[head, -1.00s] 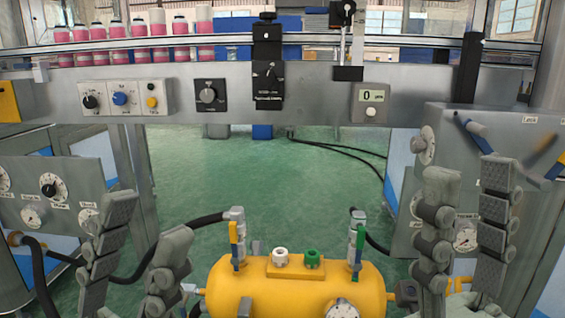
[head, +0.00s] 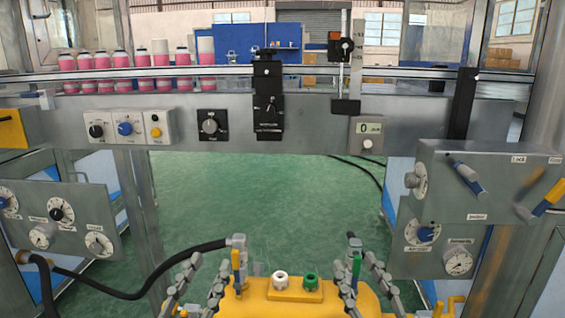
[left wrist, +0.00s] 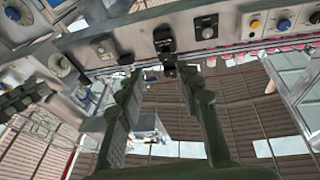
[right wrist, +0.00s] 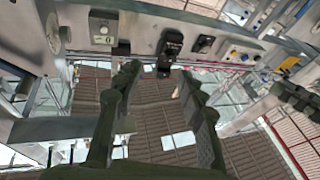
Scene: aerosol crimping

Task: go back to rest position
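My left gripper (head: 200,284) is at the bottom of the head view, in front of the left part of the yellow tank (head: 285,291). My right gripper (head: 364,280) is in front of the tank's right part. Both have their fingers spread apart with nothing between them. In the left wrist view the left gripper's fingers (left wrist: 163,90) stand wide apart and empty. In the right wrist view the right gripper's fingers (right wrist: 160,88) are likewise apart and empty. The lower parts of both grippers are cut off by the head view's bottom edge.
A grey panel beam (head: 330,130) with knobs crosses ahead, below pink-filled bottles (head: 160,55) on a conveyor. Gauge panels stand at left (head: 75,222) and right (head: 480,185). A black hose (head: 130,292) runs to the tank. Green floor (head: 270,200) is open beneath the beam.

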